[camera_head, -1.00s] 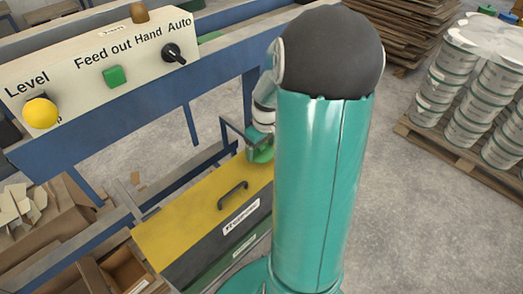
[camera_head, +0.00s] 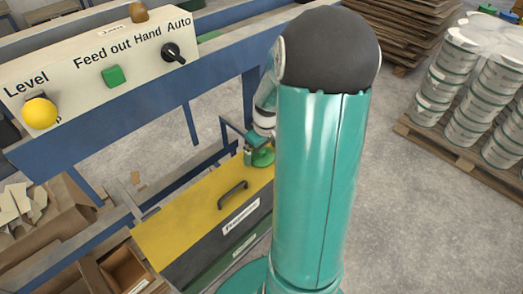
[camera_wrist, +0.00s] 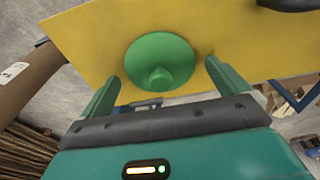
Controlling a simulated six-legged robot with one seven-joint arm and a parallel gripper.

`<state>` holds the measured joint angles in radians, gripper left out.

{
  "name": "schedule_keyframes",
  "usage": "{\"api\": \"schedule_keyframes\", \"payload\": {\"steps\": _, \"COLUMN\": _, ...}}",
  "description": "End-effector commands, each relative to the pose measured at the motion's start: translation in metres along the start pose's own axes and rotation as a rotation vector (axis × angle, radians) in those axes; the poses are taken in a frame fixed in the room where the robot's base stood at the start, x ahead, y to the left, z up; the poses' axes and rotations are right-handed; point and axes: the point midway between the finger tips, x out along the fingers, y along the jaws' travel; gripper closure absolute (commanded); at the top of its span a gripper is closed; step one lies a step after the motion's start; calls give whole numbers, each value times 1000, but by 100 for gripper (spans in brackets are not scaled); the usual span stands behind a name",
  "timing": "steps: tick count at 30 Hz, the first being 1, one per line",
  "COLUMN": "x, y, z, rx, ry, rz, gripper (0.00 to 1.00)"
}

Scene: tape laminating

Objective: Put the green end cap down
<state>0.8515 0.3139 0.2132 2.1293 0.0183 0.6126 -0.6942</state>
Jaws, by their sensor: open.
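The green end cap (camera_wrist: 160,58) is a round disc with a small knob at its middle. In the wrist view it lies on the yellow lid (camera_wrist: 95,30) of a box, close to the lid's edge. My gripper (camera_wrist: 162,80) is open, with one finger on each side of the cap's near part and clear gaps to it. In the head view the cap (camera_head: 262,157) shows at the far right end of the yellow lid (camera_head: 185,215), beside my gripper (camera_head: 256,148). My arm hides part of this end.
A dark handle (camera_head: 232,194) stands up from the lid. A blue frame (camera_head: 110,130) with a control panel (camera_head: 100,60) runs behind the box.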

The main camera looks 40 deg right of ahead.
Motion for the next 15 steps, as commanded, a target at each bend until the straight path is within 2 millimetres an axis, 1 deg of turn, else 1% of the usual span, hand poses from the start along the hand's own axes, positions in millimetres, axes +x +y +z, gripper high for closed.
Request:
{"api": "schedule_keyframes", "payload": {"steps": 5, "x": -30, "y": 1, "z": -1, "rx": 0, "ry": 4, "rz": 6, "gripper": 0}}
{"api": "schedule_keyframes", "payload": {"steps": 9, "x": -62, "y": 1, "z": -1, "rx": 0, "ry": 6, "rz": 7, "gripper": 0}}
{"api": "schedule_keyframes", "payload": {"steps": 15, "x": -100, "y": 1, "z": -1, "rx": 0, "ry": 4, "rz": 4, "gripper": 0}}
